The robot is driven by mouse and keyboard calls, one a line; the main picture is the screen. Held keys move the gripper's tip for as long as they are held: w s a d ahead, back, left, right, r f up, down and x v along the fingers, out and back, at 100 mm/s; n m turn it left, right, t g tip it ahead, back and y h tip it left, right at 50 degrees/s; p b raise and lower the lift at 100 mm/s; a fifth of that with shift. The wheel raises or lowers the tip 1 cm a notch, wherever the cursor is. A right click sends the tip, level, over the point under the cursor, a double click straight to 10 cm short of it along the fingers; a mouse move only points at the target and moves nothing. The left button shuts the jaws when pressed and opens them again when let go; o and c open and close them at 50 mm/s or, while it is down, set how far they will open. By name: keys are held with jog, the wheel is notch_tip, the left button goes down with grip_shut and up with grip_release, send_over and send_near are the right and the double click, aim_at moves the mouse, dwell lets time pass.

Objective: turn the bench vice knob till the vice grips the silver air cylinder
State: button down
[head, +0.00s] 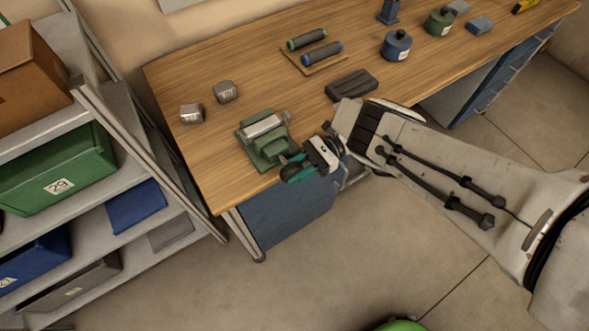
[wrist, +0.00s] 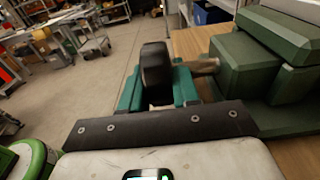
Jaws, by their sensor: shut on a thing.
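The green bench vice (head: 268,152) stands at the bench's front left edge and fills the right of the wrist view (wrist: 262,68). The silver air cylinder (head: 262,126) lies at the top of the vice, between its jaws; whether both jaws touch it I cannot tell. My gripper (head: 296,170) is at the vice's front, its teal fingers past the bench edge. In the wrist view the fingers (wrist: 158,88) are shut on the black vice knob (wrist: 156,66), one on each side. A pale screw shaft (wrist: 205,66) runs from the knob towards the vice.
Two grey metal blocks (head: 226,92) sit behind the vice on the wooden bench (head: 215,135). A dark tray-like block (head: 352,84), rollers on a board (head: 316,52) and blue and green canisters (head: 396,46) stand further right. A shelf rack (head: 150,150) is close at left.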

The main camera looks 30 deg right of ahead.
jog(key=shift+f, duration=0.15)
jog(key=c, duration=0.9)
grip_release()
jog(key=shift+d+r+b, duration=0.2)
jog(key=shift+d+b, duration=0.6)
jog(key=shift+d, duration=1.9)
jog(key=shift+d+r+b, duration=0.15)
jog(key=shift+d+b, duration=0.65)
jog(key=shift+d, duration=1.85)
